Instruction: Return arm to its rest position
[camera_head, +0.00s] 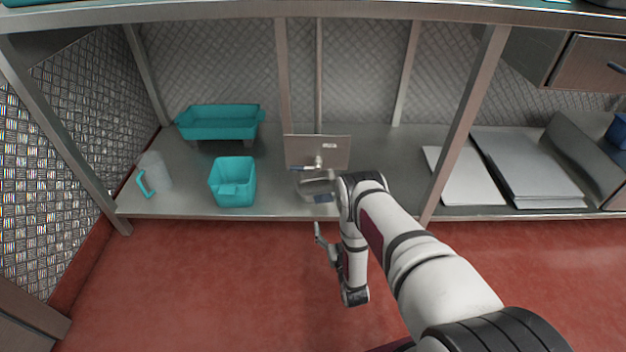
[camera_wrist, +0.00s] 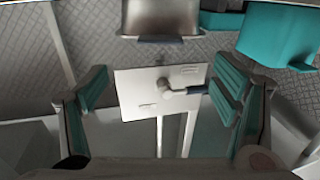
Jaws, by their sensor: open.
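My arm reaches in from the lower right in the head view, bends at the shelf's front edge and folds down in front of it. My gripper (camera_head: 319,232) is a small shape in front of the shelf edge, below the kettle. In the wrist view my gripper (camera_wrist: 165,85) is open, its two teal-padded fingers wide apart with nothing held between them. The mixing kettle (camera_head: 316,187) stands on the shelf, partly hidden by my arm, with a metal panel (camera_head: 305,150) behind it. The panel also shows between the fingers in the wrist view (camera_wrist: 135,85), apparently farther off.
A teal tray (camera_head: 220,122), a teal bucket (camera_head: 233,183) and a clear jug with a teal handle (camera_head: 154,172) stand on the left of the shelf. Metal sheets (camera_head: 525,165) lie at the right, beyond a post (camera_head: 465,125). The red floor (camera_head: 200,280) in front is clear.

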